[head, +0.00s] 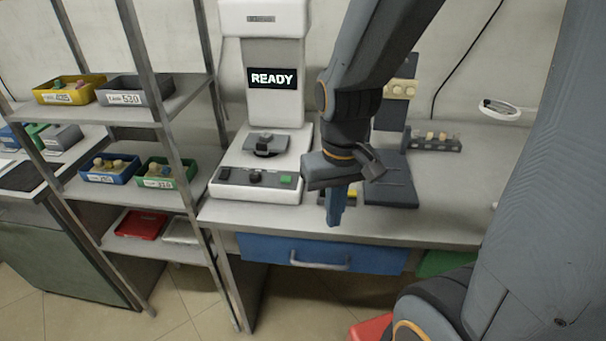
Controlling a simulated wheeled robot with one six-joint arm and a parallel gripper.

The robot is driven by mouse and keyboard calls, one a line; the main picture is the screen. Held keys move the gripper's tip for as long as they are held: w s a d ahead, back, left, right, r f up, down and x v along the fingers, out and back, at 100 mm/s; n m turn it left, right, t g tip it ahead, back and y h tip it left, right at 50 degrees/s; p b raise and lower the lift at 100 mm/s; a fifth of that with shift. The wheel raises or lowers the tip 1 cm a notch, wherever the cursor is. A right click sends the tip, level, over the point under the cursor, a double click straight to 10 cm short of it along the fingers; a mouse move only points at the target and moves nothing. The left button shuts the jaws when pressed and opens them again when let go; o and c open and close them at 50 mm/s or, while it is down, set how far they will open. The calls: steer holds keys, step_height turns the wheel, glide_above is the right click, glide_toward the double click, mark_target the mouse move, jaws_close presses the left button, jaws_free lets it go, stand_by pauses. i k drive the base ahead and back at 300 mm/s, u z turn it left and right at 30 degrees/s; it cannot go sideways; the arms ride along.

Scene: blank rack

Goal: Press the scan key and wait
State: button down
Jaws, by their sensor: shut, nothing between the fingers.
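A white machine (238,183) stands on the bench, with a tall column and a dark display (273,78) that reads READY. A small grey object (264,144) sits on its platform. The front panel carries a green key (286,180) at the right, a dark knob (255,177) in the middle and another dark control at the left. Which control is the scan key is not labelled legibly. My gripper (336,218) is shut and empty, fingers pointing down, near the bench's front edge, to the right of the green key and apart from the machine.
A shelf rack (190,97) with labelled bins stands at the left. Behind my gripper are a dark flat device (402,190) and a small rack (433,146) holding several pieces. A blue drawer (262,250) is below the bench. The bench at right (460,200) is mostly clear.

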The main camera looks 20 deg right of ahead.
mark_target(285, 179)
steer(key=z, duration=2.1)
steer(key=k, duration=1.25)
steer(key=u, duration=1.75)
steer(key=i, duration=0.5)
steer(key=u, duration=0.1)
